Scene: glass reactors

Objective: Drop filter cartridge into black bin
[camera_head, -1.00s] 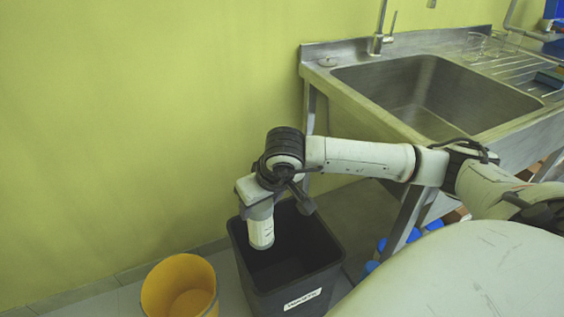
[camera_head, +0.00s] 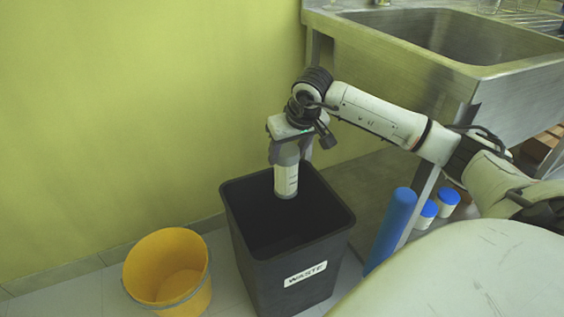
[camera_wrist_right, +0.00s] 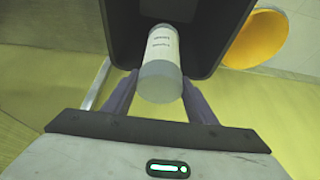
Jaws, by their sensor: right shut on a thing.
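The filter cartridge (camera_head: 287,181) is a white cylinder with a printed label and a grey end cap. My right gripper (camera_head: 286,160) points down and is shut on its upper end. The cartridge hangs upright over the opening of the black bin (camera_head: 289,274), which has a white WASTE label on its front. In the right wrist view the cartridge (camera_wrist_right: 162,62) sits between the two fingers of the right gripper (camera_wrist_right: 160,92), with the bin's dark inside (camera_wrist_right: 205,35) beyond it. My left gripper does not show.
A yellow bucket (camera_head: 166,272) stands on the floor just left of the bin. A steel sink (camera_head: 430,40) is behind to the right, above my arm. A blue cylinder (camera_head: 391,230) and blue-lidded white containers (camera_head: 426,213) are right of the bin.

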